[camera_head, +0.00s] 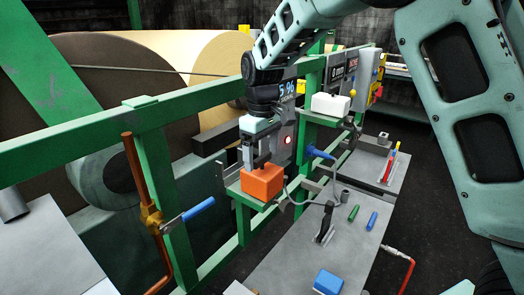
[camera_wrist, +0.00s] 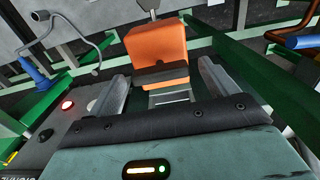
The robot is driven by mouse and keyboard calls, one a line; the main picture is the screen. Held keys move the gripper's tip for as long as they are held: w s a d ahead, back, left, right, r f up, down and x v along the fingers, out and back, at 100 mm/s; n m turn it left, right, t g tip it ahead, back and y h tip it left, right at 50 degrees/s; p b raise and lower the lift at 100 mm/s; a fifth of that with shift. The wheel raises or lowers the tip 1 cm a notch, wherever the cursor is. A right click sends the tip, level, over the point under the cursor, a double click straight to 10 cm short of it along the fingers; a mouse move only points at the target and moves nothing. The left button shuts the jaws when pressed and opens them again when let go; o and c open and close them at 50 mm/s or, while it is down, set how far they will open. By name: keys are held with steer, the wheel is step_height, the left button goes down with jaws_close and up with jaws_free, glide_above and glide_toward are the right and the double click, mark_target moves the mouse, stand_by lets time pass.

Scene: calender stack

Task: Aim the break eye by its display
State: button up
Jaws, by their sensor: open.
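The orange block-shaped unit, which looks like the break eye (camera_head: 261,184), sits on a green bracket fixed to the rail. A grey panel behind it carries a display (camera_head: 287,88) with lit blue-white characters that look like "S 96". A red lamp (camera_head: 288,140) glows lower on that panel; it also shows in the wrist view (camera_wrist: 67,105). My gripper (camera_head: 254,166) is open, pointing down just above the orange unit. In the wrist view the orange unit (camera_wrist: 157,45) lies beyond and between the two open fingers (camera_wrist: 163,88). I cannot tell whether they touch it.
Green rails (camera_head: 85,143) run before large paper rolls (camera_head: 110,75). A white box (camera_head: 330,105) stands on another bracket. A blue-handled lever (camera_head: 198,209) juts out at left. A grey table (camera_head: 290,262) holds a blue block (camera_head: 328,282) and small coloured pieces.

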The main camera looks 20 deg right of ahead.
steer(key=shift+f, duration=0.15)
steer(key=c, duration=1)
steer(key=shift+m+p, duration=0.4)
steer(key=shift+m, duration=0.5)
steer(key=o, duration=1)
step_height(320, 180, up, 18)
steer(key=b, duration=0.2)
steer(key=shift+f, duration=0.2)
